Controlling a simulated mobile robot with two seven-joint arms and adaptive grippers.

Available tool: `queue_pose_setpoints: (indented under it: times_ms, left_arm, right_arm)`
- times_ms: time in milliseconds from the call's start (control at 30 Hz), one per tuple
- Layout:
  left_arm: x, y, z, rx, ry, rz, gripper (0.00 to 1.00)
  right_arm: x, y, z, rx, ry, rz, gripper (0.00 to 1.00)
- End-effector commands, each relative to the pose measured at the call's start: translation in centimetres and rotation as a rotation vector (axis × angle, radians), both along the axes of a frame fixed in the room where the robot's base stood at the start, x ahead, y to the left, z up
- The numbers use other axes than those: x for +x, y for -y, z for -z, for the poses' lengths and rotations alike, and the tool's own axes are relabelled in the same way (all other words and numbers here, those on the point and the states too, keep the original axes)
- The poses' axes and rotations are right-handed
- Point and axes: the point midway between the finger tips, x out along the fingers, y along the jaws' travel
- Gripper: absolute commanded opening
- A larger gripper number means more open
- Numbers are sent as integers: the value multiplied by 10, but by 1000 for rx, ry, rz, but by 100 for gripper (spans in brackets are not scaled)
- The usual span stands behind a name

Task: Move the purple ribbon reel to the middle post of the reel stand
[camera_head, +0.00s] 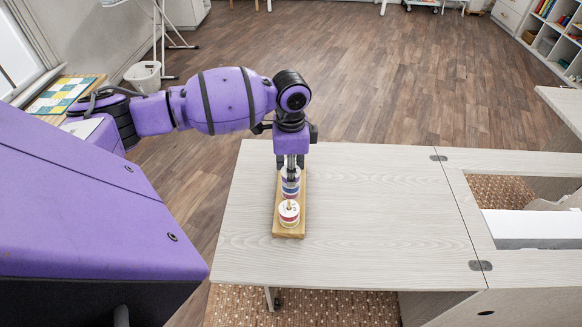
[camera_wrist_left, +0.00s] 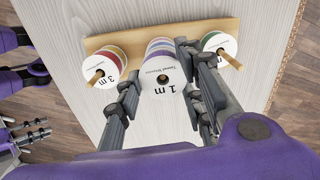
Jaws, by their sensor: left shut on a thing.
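The reel stand is a wooden board (camera_head: 280,228) on the pale table, with reels at three places along it. My left gripper (camera_head: 291,172) points down over the stand's middle, its fingers on both sides of a white-topped reel marked 1 m. This purple reel (camera_wrist_left: 166,72) shows lavender, pink and blue bands below its top, some perhaps from reels beneath. No post shows through its dark hole, and I cannot tell whether it sits on the middle post. Outer stacks (camera_wrist_left: 105,66) and (camera_wrist_left: 219,44) have wooden posts sticking out.
The pale wood table (camera_head: 370,220) is bare to the right of the stand. Farther right is a rectangular opening with a white part (camera_head: 530,229) in it. The near stack (camera_head: 288,213) stands close to the board's near end.

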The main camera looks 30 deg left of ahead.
Motion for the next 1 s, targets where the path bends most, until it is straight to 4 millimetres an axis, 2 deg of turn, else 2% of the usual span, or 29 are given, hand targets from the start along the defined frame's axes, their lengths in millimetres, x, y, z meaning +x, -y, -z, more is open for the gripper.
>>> queue_pose_setpoints:
  times_ms: [233, 267, 400, 767, 867, 1000]
  left_arm:
    - [0, 0, 0, 0, 0, 0, 16]
    - [0, 0, 0, 0, 0, 0, 40]
    - [0, 0, 0, 0, 0, 0, 58]
    - [0, 0, -3, 0, 1, 0, 58]
    - [1, 0, -13, 0, 1, -1, 58]
    - [1, 0, -41, 1, 4, 0, 58]
  right_arm:
    - [0, 1, 0, -1, -1, -1, 40]
    - [0, 1, 0, -1, -1, -1, 40]
    - [0, 0, 0, 1, 0, 1, 40]
    - [-1, -2, 1, 6, -2, 8, 40]
    - [-1, -2, 1, 5, -2, 6, 40]
    - [0, -2, 1, 5, -1, 5, 40]
